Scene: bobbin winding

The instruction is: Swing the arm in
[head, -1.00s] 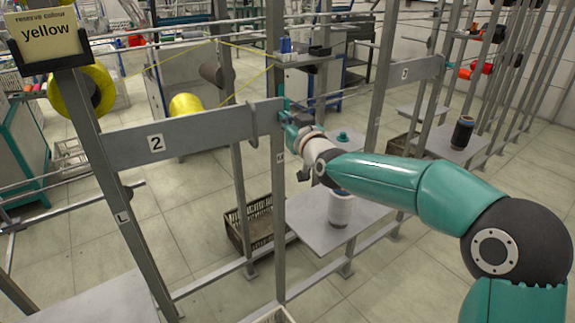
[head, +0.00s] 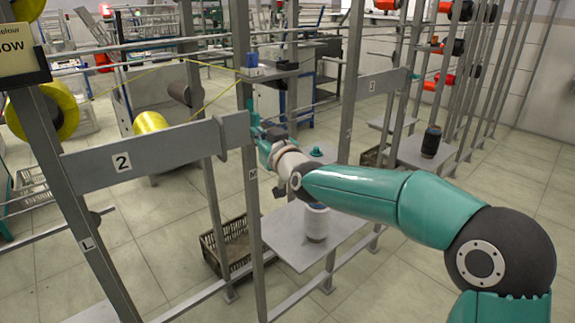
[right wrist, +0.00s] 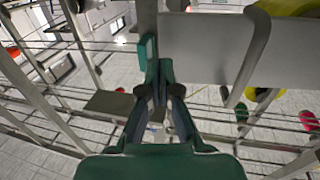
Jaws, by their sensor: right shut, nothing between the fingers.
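The grey arm (head: 150,147) with a "2" label runs level from the left post (head: 65,180) to the middle post (head: 247,60). Its flat end (head: 235,131) is at the middle post. My right gripper (head: 258,134) is shut and empty, just right of that post and close to the arm's end; contact cannot be told. My left gripper is not in view.
A yellow spool (head: 150,123) lies behind the arm, its thread running up right. A white spool (head: 316,224) stands on a grey shelf (head: 290,250) below my right forearm. A dark crate (head: 225,248) is on the floor. Posts and rails crowd both sides.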

